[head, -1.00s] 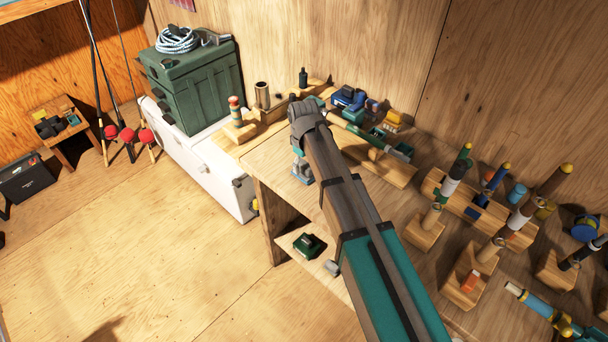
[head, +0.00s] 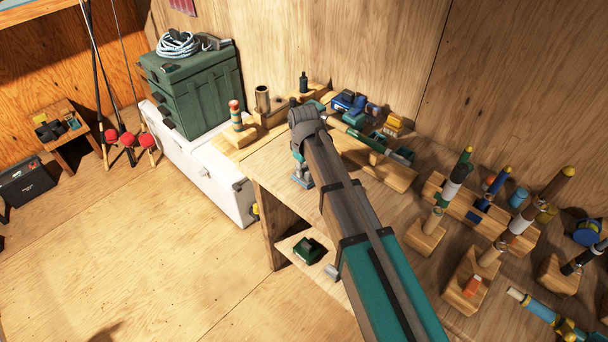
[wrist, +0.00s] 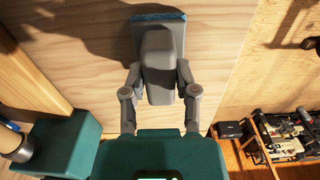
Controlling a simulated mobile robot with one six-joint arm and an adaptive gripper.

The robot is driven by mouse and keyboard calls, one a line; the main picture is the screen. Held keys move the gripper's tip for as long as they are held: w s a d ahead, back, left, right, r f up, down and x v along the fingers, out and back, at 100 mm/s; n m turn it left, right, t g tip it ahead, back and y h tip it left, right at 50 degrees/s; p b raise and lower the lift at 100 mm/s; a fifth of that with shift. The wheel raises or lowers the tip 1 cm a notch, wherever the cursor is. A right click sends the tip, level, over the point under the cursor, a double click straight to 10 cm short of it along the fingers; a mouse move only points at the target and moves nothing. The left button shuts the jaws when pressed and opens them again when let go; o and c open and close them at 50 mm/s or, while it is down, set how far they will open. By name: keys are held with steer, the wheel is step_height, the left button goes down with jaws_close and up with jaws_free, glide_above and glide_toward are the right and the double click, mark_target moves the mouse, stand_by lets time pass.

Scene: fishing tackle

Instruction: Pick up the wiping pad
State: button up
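The wiping pad (wrist: 158,18) shows in the wrist view as a flat grey base with a blue edge and a raised grey grip block. In the head view the pad (head: 303,181) is near the bench's left edge, just below the end of my arm. My gripper (wrist: 159,80) has one finger on each side of the grip block, with no clear gap on either side. It appears shut on the block. The pad is over the wooden bench top; whether it touches the wood is hard to tell. My arm hides part of it in the head view.
The bench (head: 275,165) ends close left of the pad, with a lower shelf holding a green box (head: 307,250). A wooden rack (head: 385,170) and several rod handles in wooden holders stand to the right. A white cooler (head: 205,165) with a green tackle box (head: 195,90) stands left.

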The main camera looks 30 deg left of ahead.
jaws_close()
steer(key=shift+r, duration=0.1)
steer(key=shift+r+p, duration=0.9)
steer(key=shift+p, duration=0.1)
steer(key=s+d+r+p, duration=0.7)
steer(key=s+r+p, duration=0.4)
steer(key=shift+s+d, duration=0.35)
